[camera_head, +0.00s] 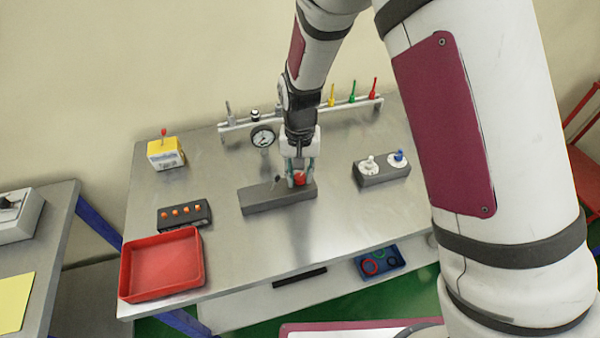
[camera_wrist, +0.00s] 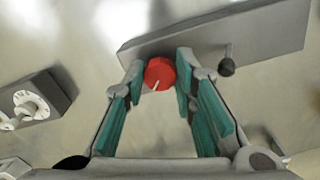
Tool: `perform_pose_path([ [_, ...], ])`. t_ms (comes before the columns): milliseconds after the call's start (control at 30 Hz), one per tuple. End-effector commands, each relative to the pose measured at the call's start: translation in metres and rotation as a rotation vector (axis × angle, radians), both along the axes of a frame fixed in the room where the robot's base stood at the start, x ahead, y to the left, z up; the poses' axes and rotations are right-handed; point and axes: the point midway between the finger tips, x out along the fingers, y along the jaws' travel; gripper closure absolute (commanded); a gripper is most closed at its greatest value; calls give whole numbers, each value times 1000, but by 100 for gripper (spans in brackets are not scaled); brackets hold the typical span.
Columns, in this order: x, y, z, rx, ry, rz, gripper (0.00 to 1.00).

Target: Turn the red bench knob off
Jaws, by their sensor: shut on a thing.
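The red bench knob (camera_head: 300,179) sits on the right part of a long grey block (camera_head: 262,199) on the steel workbench. In the wrist view the red knob (camera_wrist: 160,74) has a white pointer line running down and slightly left from its middle. My gripper (camera_head: 301,176) reaches straight down over the block. In the wrist view my gripper (camera_wrist: 158,80) has its two teal-padded fingers on either side of the knob and is shut on it. The grey block (camera_wrist: 262,30) lies behind the fingertips, with a small dark lever (camera_wrist: 227,66) beside the knob.
A grey block with white and blue knobs (camera_head: 382,168) stands to the right. A rail with coloured valves (camera_head: 330,108) and a gauge (camera_head: 262,137) is behind. A red tray (camera_head: 162,290), a button box (camera_head: 184,214) and a yellow box (camera_head: 165,153) stand left. The bench front middle is clear.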

Motion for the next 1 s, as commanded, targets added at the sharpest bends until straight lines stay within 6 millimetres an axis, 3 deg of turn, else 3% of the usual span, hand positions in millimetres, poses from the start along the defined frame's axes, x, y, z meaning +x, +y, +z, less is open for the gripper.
perform_pose_path([
  [200,0,0,0,1,0,-2,100],
  [233,0,0,0,1,0,-2,68],
  [300,0,0,0,1,0,-1,55],
  [667,1,0,3,1,-2,0,55],
  [767,1,0,13,2,-2,1,55],
  [1000,1,1,60,3,-5,-1,55],
])
